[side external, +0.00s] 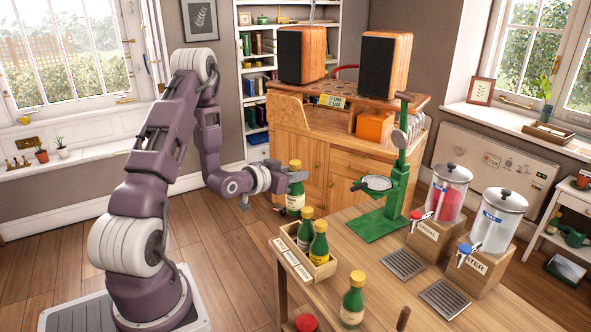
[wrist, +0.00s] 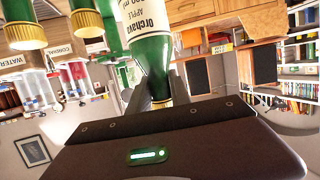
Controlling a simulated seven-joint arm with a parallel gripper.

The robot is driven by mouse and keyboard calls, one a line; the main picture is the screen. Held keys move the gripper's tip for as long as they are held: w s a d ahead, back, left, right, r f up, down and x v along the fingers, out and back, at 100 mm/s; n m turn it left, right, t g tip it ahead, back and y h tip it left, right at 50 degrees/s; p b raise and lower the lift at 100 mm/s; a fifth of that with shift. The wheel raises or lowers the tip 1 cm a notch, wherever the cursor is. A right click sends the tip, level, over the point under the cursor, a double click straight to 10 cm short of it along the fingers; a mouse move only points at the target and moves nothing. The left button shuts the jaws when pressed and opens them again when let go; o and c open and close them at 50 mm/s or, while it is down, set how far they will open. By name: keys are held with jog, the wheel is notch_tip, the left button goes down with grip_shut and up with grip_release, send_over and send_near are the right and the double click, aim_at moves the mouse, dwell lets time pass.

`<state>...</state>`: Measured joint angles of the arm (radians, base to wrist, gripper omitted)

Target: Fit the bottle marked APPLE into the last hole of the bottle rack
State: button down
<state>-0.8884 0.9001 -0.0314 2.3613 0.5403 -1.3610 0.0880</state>
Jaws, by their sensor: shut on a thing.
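My gripper (side external: 297,177) is shut on the neck of a green bottle (side external: 294,203) with a yellow cap. In the wrist view, which is upside down, the fingers (wrist: 172,88) grip its neck, and its label (wrist: 152,18) reads APPLE. The bottle hangs upright in the air, behind the bottle rack (side external: 291,263) in the side view. The rack is a wooden box near the table's left edge. It holds two green bottles with yellow caps, one farther back (side external: 305,232) and one nearer (side external: 319,248). The empty hole cannot be made out clearly.
Another yellow-capped bottle (side external: 352,303) stands on the table in front of the rack. A green stand (side external: 392,195) with a round plate is right of the rack. Two drink dispensers (side external: 441,200) (side external: 494,225) stand farther right. A red round thing (side external: 305,322) is at the bottom edge.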

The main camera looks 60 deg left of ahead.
aim_at(289, 209)
jog(key=shift+f, duration=5.65)
jog(key=c, duration=1.1)
grip_release()
jog(key=shift+s, duration=0.1)
jog(key=v, duration=0.7)
jog(key=shift+d, duration=0.1)
